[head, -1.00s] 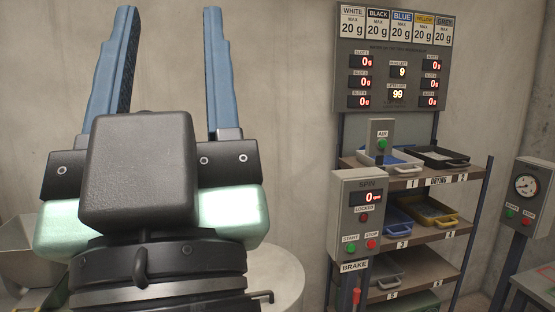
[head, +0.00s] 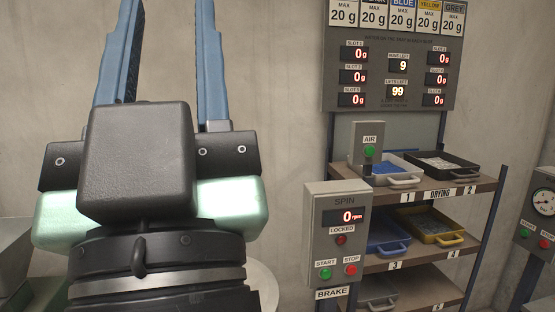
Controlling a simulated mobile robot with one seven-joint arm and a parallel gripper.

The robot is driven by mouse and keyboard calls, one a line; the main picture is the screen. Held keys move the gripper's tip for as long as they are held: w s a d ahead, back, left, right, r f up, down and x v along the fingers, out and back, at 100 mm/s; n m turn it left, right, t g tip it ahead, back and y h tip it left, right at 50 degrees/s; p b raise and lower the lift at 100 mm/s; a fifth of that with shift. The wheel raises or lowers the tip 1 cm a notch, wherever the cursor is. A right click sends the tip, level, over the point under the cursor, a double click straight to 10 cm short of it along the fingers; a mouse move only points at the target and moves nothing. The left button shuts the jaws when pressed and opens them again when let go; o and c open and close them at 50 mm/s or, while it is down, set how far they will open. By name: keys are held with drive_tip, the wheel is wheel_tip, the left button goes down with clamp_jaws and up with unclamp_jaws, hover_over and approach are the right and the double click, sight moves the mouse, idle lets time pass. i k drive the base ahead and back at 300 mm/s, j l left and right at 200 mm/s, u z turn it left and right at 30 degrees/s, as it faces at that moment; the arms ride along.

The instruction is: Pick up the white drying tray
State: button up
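The white drying tray (head: 406,181) sits on the top shelf of the drying rack, at the place marked 1. Its handle points toward me, and bluish material shows inside it. The AIR button box partly hides its left side. My gripper (head: 166,62) is raised at the left of the view, well apart from the rack. Its two blue fingers stand wide apart with only bare wall between them, so it is open and empty. The fingertips run to the top edge of the picture.
A black tray (head: 470,167) stands right of the white one. Blue (head: 385,236) and yellow (head: 449,239) trays are on the middle shelf. The SPIN box (head: 340,243) and AIR box (head: 369,147) stand before the rack's left side. A gauge post (head: 537,222) is at right.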

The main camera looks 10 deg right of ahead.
sight(393, 171)
drive_tip(key=i+l, duration=0.2)
drive_tip(key=l, duration=0.4)
drive_tip(key=i+l+u, duration=0.15)
drive_tip(key=l, duration=0.4)
drive_tip(key=i+l, duration=0.15)
drive_tip(key=l, duration=0.45)
drive_tip(key=i+l+u, duration=0.15)
drive_tip(key=l, duration=0.45)
drive_tip(key=i+l, duration=0.15)
drive_tip(key=l, duration=0.45)
drive_tip(key=i+l+u, duration=0.1)
drive_tip(key=l, duration=0.55)
drive_tip(key=i+l+u, duration=0.1)
drive_tip(key=l, duration=0.5)
drive_tip(key=i+j, duration=0.3)
drive_tip(key=i, duration=0.1)
